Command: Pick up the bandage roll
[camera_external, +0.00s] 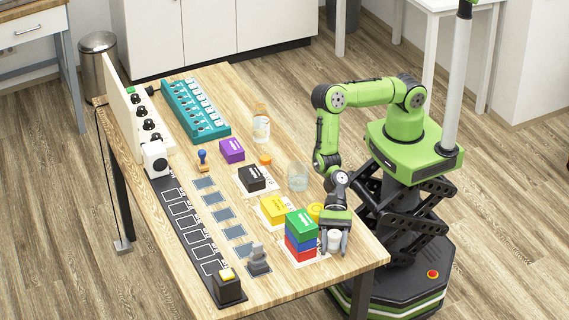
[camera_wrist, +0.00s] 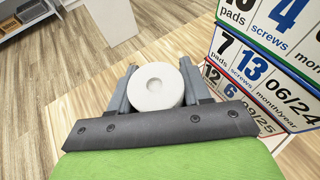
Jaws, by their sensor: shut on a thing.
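The bandage roll (camera_wrist: 156,88) is a white cylinder with a round hollow in its end. In the wrist view it sits between the two grey fingers of my gripper (camera_wrist: 157,90), which are shut on it. In the external view the white roll (camera_external: 334,238) shows between the fingers of my gripper (camera_external: 334,243), near the table's right front corner. I cannot tell whether the roll touches the table.
A stack of green, blue and red boxes (camera_external: 301,232) stands just left of my gripper. Yellow (camera_external: 273,209), black (camera_external: 252,178) and purple (camera_external: 232,150) boxes stand further back. A clear glass (camera_external: 298,176) and a bottle (camera_external: 261,124) stand on the wooden table (camera_external: 300,279).

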